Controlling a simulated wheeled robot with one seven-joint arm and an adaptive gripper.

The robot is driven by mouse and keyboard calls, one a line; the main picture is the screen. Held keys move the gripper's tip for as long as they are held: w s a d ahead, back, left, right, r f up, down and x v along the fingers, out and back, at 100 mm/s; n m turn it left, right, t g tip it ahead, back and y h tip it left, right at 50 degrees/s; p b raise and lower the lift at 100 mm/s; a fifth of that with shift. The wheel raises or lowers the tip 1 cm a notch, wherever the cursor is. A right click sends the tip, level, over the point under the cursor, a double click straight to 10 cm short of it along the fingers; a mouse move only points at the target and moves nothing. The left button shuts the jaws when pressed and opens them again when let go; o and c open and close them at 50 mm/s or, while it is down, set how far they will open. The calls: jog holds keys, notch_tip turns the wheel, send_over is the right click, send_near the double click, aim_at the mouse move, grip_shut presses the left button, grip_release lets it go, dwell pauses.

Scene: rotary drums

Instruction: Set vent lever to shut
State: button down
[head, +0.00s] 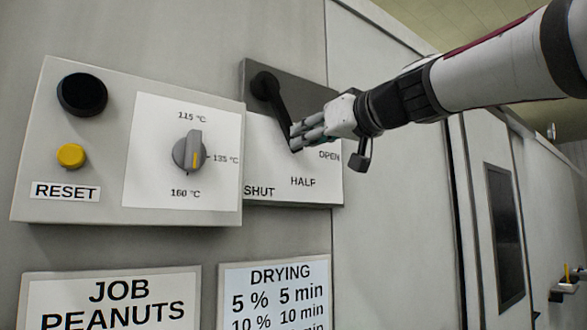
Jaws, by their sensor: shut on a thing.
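The vent lever (278,103) is a black handle on a dark plate, in the head view. It pivots at its upper left end and slants down and right. It points roughly toward the HALF label (303,181), slightly to the OPEN side. The SHUT label (259,191) is lower left and the OPEN label (329,155) is to the right. My gripper (298,139) comes in from the right and is shut on the lower part of the lever. The fingers partly hide the lever's lower end.
Left of the lever is a control panel (35,130) with a black knob (82,94), a yellow RESET button (71,156) and a grey temperature dial (188,152). Below hang a JOB PEANUTS sign (110,303) and a DRYING sign (275,293).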

jog(key=shift+a+f, duration=0.1)
jog(key=shift+f, duration=0.05)
jog(key=s+a+f+m, duration=0.1)
jog(key=s+a+m, duration=0.2)
jog(key=a+m, duration=0.2)
jog(key=shift+s+a+f+m+b, duration=0.2)
jog(key=shift+s+m+b, duration=0.15)
jog(key=shift+m, duration=0.15)
dwell(0.4)
jog(key=c, duration=1.2)
grip_release()
jog(key=v, duration=1.2)
